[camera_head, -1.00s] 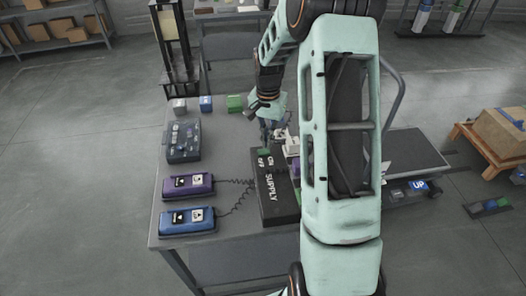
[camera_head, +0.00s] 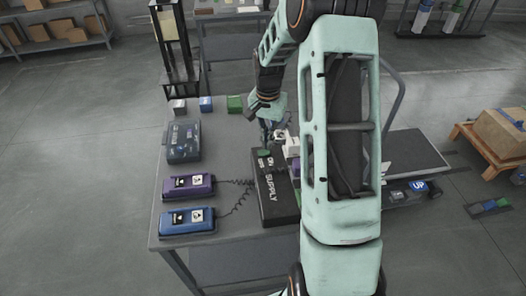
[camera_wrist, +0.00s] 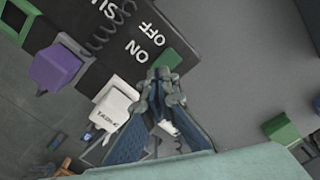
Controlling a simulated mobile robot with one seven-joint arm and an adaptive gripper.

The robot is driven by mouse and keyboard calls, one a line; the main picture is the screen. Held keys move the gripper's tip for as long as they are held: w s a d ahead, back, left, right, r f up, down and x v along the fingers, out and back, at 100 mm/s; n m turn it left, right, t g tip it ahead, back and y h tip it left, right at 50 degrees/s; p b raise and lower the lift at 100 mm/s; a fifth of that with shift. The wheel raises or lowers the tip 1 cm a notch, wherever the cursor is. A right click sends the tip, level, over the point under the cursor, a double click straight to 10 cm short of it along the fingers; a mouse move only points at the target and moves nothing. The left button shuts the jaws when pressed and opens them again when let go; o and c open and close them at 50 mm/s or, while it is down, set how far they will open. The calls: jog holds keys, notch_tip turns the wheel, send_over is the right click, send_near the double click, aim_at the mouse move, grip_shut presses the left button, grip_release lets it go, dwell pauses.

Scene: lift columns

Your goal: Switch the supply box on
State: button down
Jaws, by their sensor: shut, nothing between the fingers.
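The supply box (camera_head: 276,205) is a long black box at the right of the table, with white SUPPLY lettering. In the wrist view its dark top (camera_wrist: 103,45) shows the OFF and ON labels. A green piece (camera_wrist: 168,59), apparently its switch, sits at the box end near the ON label; it also shows in the head view (camera_head: 264,152). My gripper (camera_wrist: 160,76) is shut and empty, its tips close beside the green piece. I cannot tell whether they touch it. In the head view my gripper (camera_head: 268,138) is just beyond the box's far end, and my arm covers part of the area to the right.
A purple unit (camera_head: 188,186) and a blue unit (camera_head: 187,220) lie left, with coiled cords running toward the box. A dark case (camera_head: 184,142) lies behind them. A white block (camera_wrist: 116,103) and a purple block (camera_wrist: 57,68) stand close beside the box. A green block (camera_head: 235,103) is at the back.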

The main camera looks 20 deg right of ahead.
aim_at(267, 151)
jog(key=shift+f+b, duration=0.8)
jog(key=shift+f, duration=0.35)
dwell(0.4)
jog(key=shift+r, duration=0.15)
jog(key=shift+r+p, duration=2.25)
jog(key=shift+r, duration=1.2)
jog(key=shift+d, duration=0.1)
